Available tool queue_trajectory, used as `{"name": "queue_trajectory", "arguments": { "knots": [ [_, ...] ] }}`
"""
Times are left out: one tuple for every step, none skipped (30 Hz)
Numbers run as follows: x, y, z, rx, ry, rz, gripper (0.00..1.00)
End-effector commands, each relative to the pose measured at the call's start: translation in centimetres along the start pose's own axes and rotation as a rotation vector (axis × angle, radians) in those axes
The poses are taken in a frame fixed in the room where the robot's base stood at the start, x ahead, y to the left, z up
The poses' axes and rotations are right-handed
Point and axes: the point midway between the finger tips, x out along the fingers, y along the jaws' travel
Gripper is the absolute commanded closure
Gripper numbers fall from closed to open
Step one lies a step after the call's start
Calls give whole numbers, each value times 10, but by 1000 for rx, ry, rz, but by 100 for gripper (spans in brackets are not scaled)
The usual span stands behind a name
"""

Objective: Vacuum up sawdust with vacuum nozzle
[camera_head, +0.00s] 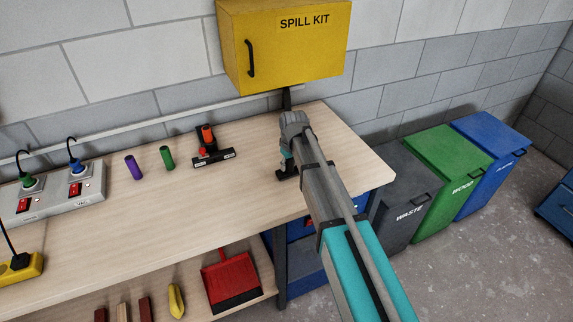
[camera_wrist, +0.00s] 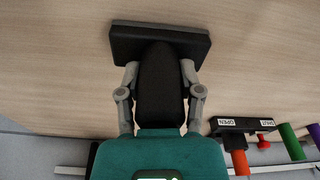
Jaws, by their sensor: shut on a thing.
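My gripper (camera_head: 286,160) is over the right part of the workbench, partly hidden behind my arm in the head view. In the wrist view my gripper (camera_wrist: 160,80) is shut on the black vacuum nozzle (camera_wrist: 160,44), with one finger on each side of its body. The nozzle's wide flat head points away from the palm, over bare wood. In the head view the nozzle (camera_head: 287,174) shows as a small dark shape at or just above the benchtop; contact cannot be told. I cannot make out any sawdust in either view.
On the workbench (camera_head: 120,220) are a black slide block (camera_head: 213,158) marked OPEN and SHUT, green (camera_head: 167,157) and purple (camera_head: 133,167) cylinders and socket boxes. A yellow spill kit cabinet (camera_head: 290,50) overhangs the back. Bins stand right; a red dustpan (camera_head: 230,280) lies below.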

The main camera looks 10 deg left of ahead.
Motion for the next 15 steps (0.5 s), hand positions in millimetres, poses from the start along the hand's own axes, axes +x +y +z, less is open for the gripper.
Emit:
{"name": "queue_trajectory", "arguments": {
  "knots": [
    [0, 2, 0, 1, 0, 0, 91],
    [0, 3, 0, 1, 0, 0, 91],
    [0, 4, 1, 1, 0, 0, 91],
    [0, 6, 1, 1, 0, 0, 91],
    [0, 8, 1, 1, 0, 0, 91],
    [1, 10, 2, 1, 0, 0, 91],
    [1, 12, 2, 1, 0, 0, 91],
    [1, 14, 3, 1, 0, 0, 91],
    [1, 17, 3, 1, 0, 0, 91],
    [1, 19, 4, 1, 0, 0, 91],
    [1, 21, 4, 1, 0, 0, 91],
    [1, 23, 4, 1, 0, 0, 91],
    [1, 24, 5, 1, 0, 0, 91],
    [1, 26, 5, 1, 0, 0, 91],
    [1, 28, 5, 1, 0, 0, 91]
  ]
}}
